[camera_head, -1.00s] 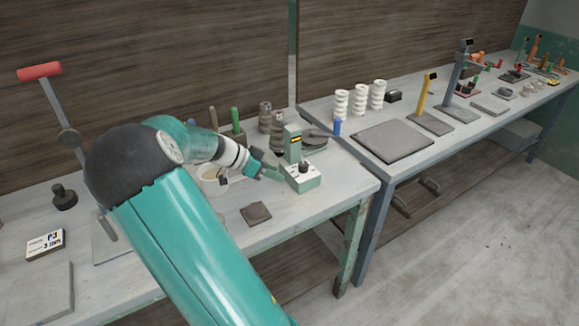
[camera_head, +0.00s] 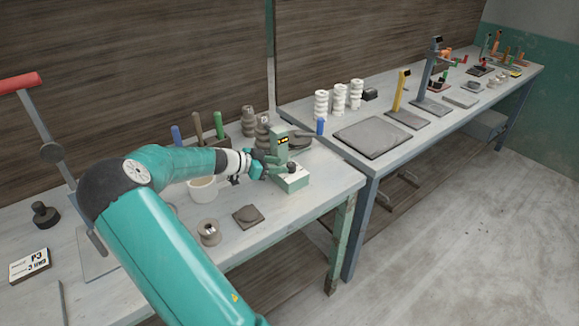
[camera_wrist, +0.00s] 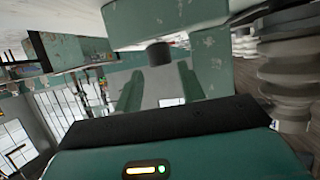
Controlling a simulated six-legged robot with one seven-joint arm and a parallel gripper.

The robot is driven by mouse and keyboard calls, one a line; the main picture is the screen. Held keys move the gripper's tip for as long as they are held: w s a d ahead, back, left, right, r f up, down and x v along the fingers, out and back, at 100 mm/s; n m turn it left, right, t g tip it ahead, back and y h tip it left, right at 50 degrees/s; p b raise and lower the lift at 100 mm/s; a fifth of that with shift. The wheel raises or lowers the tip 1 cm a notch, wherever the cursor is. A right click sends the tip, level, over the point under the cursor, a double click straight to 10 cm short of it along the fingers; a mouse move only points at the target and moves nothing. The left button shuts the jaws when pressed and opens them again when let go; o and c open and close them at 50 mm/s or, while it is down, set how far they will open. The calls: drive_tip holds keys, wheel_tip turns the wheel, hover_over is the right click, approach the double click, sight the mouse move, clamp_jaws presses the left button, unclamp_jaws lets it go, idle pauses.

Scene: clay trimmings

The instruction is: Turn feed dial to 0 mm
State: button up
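A pale green gauge stand (camera_head: 292,182) with an upright post and a small yellow-lit display (camera_head: 283,140) stands near the right end of the near bench. The display's digits are too small to read. A black round dial (camera_head: 291,167) sits on top of its base. My gripper (camera_head: 272,161) is beside the post, close to the dial's left. In the wrist view, which looks upside down, the green fingers (camera_wrist: 159,70) are spread with nothing between them. The dial (camera_wrist: 158,54) shows just past the fingertips, roughly centred between them. I cannot tell whether they touch. The dial's mark is not visible.
Behind the stand are grey ribbed pieces (camera_head: 248,121) and upright tool handles (camera_head: 219,124). A white cup (camera_head: 203,190), a spool (camera_head: 208,232) and a dark square block (camera_head: 248,215) are nearby. A second bench with a grey slab (camera_head: 371,138) lies to the right.

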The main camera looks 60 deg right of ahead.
sight(291, 164)
drive_tip(key=x, duration=0.5)
drive_tip(key=shift+s+d+f, duration=0.2)
drive_tip(key=shift+d, duration=0.05)
drive_tip(key=c, duration=0.7)
